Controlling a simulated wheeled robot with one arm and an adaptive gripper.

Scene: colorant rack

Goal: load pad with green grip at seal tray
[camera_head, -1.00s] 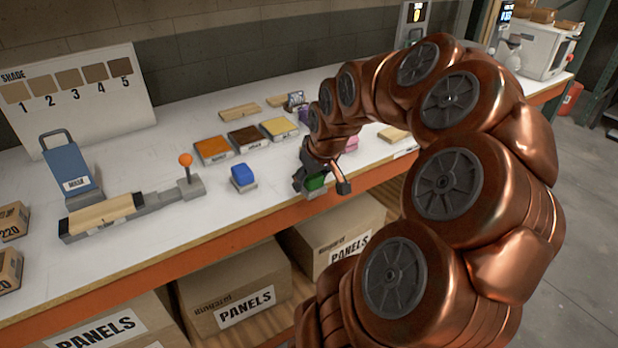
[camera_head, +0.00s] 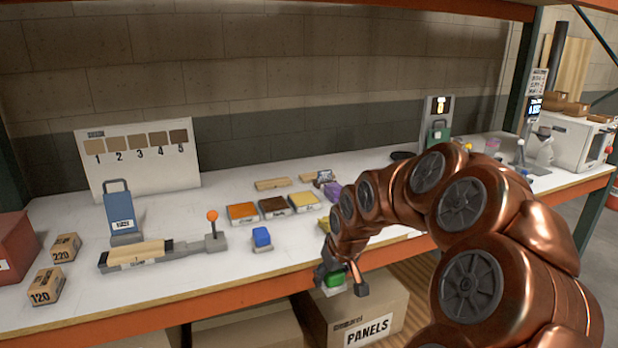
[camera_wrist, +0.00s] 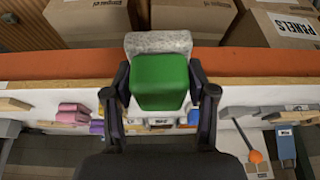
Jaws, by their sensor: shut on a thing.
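The pad with green grip is in my gripper (camera_head: 341,282). In the wrist view its green block (camera_wrist: 160,82) is between my two dark fingers, with a grey fuzzy pad (camera_wrist: 158,42) at its far end. In the head view the green grip (camera_head: 333,279) shows at the bench's front edge, partly hidden by my gripper. Three trays stand in a row on the bench, left of my gripper and farther back: orange (camera_head: 243,212), dark brown (camera_head: 273,207) and yellow (camera_head: 304,202). Their labels are too small to read, so I cannot tell which is the seal tray.
A blue-gripped pad (camera_head: 262,238) stands on the bench in front of the trays. A fixture with a wood piece (camera_head: 142,253) and orange-knobbed lever (camera_head: 212,216) is to its left. A purple item (camera_head: 333,191) is right of the trays. Cardboard boxes (camera_head: 355,315) sit below the orange bench edge.

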